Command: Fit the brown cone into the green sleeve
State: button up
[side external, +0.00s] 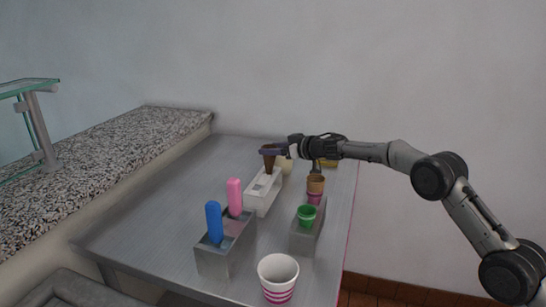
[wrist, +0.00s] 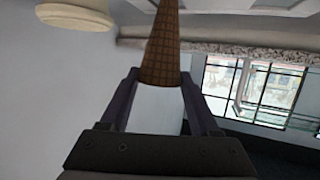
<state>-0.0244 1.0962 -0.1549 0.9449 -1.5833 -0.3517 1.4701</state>
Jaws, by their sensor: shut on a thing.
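My gripper (side external: 275,151) is shut on the brown cone (side external: 269,161), near its wide upper end. The cone points tip down at the far end of the white rack (side external: 262,199); I cannot tell whether its tip is clear of the rack. In the wrist view the cone (wrist: 160,45) sits between the two fingers (wrist: 158,85), its checked surface running out of the top of the picture. The green sleeve (side external: 306,216) stands upright in the near part of a grey block (side external: 302,239), to the right of and nearer than my gripper.
A tan cone (side external: 316,182) sits in a pink sleeve (side external: 315,198) behind the green sleeve. A cream cone (side external: 286,166) is close beside my gripper. Blue (side external: 214,222) and pink (side external: 234,197) bars stand in a grey holder (side external: 217,260). A striped cup (side external: 278,277) is in front.

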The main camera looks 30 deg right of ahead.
notch_tip(320, 180, up, 6)
jog(key=shift+s+r, duration=0.15)
jog(key=shift+r, duration=0.1)
jog(key=s+r+n+g+y, duration=0.2)
jog(key=s+n+g+y, duration=0.1)
jog(key=s, duration=0.5)
jog(key=s+a+r+n+g+y, duration=0.1)
jog(key=s+n+g, duration=0.3)
jog(key=s, duration=0.5)
jog(key=s+a+r+n+g+y, duration=0.1)
jog(key=s+r+n+g+y, duration=0.2)
jog(key=s, duration=0.6)
jog(key=shift+a+r+n+g+y, duration=0.15)
jog(key=shift+r+n+g+y, duration=0.2)
jog(key=shift+n+g+y, duration=0.6)
jog(key=shift+t, duration=0.35)
jog(key=shift+f, duration=2.9)
jog(key=shift+f, duration=4.15)
